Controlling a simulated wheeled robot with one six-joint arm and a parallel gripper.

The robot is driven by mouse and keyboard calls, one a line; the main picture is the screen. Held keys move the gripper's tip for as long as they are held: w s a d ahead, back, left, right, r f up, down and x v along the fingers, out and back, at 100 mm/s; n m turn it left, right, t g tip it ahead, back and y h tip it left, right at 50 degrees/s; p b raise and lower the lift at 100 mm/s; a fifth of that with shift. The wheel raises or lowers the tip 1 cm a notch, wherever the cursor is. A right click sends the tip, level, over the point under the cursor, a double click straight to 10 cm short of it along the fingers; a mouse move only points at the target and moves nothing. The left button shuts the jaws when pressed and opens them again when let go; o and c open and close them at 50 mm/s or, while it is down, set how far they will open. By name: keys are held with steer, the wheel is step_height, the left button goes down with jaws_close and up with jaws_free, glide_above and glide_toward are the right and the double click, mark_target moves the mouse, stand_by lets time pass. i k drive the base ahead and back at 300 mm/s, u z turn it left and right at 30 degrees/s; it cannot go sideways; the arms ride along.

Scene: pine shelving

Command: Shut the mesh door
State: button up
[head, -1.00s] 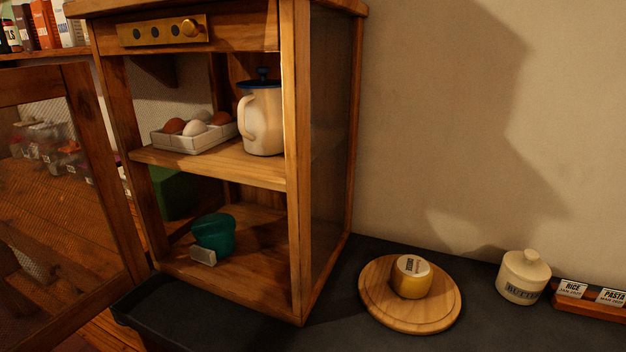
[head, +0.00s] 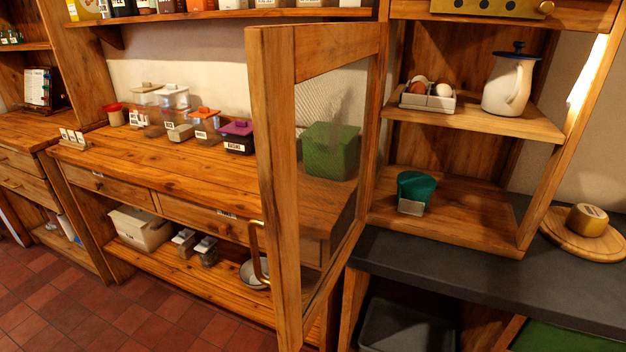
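The mesh door (head: 370,110) is a wooden frame with a see-through mesh panel. It stands wide open, swung out toward me from the left side of the wooden cabinet (head: 455,215). A brass handle (head: 256,255) sits low on the door's near upright. The cabinet's open front shows a tray of eggs (head: 428,97) and a cream jug with a blue lid (head: 509,82) on the upper shelf. A teal bowl (head: 415,187) with a small pale tag stands on the lower shelf. My gripper is not in view.
A wooden counter (head: 190,165) with several lidded containers and a green box (head: 331,150) lies behind and left of the door. A dark worktop (head: 450,265) runs below the cabinet, with a round board (head: 570,240) at right. Tiled floor (head: 110,310) is clear at lower left.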

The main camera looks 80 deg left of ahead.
mark_target(279, 57)
steer(key=k, duration=0.55)
steer(key=u, duration=1.9)
steer(key=k, duration=0.75)
steer(key=u, duration=0.55)
steer(key=i, duration=0.5)
